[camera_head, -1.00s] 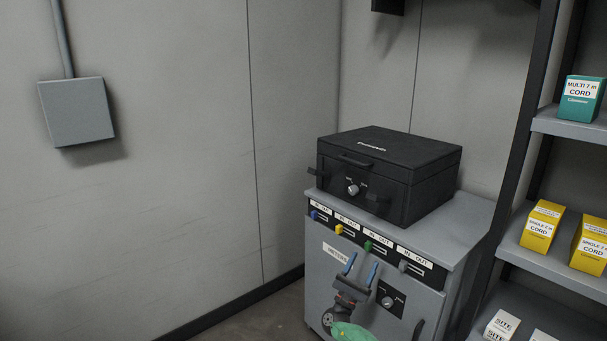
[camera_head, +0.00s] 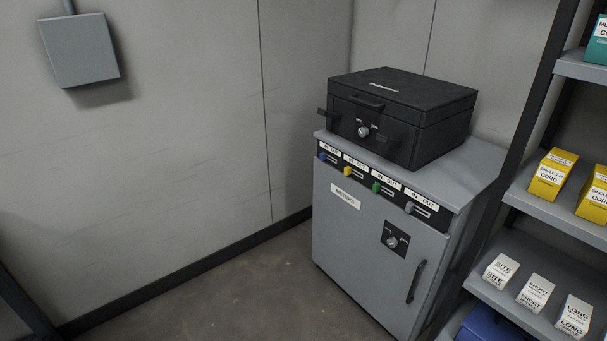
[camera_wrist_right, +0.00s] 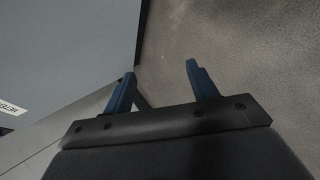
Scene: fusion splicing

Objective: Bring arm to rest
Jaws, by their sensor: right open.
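My right gripper (camera_wrist_right: 157,88) shows in the right wrist view. Its two blue fingers are spread apart with nothing between them. Bare floor lies beyond the right finger, and the grey cabinet's face (camera_wrist_right: 60,50) with part of a label fills the upper left. Neither of my grippers shows in the head view now, so my left gripper is out of sight.
A grey cabinet (camera_head: 365,230) with coloured sliders, a knob and a handle carries a closed black case (camera_head: 400,115). A shelf (camera_head: 560,220) at right holds yellow and white boxes. Floor (camera_head: 240,290) left of the cabinet is clear. A wall box (camera_head: 80,50) hangs at upper left.

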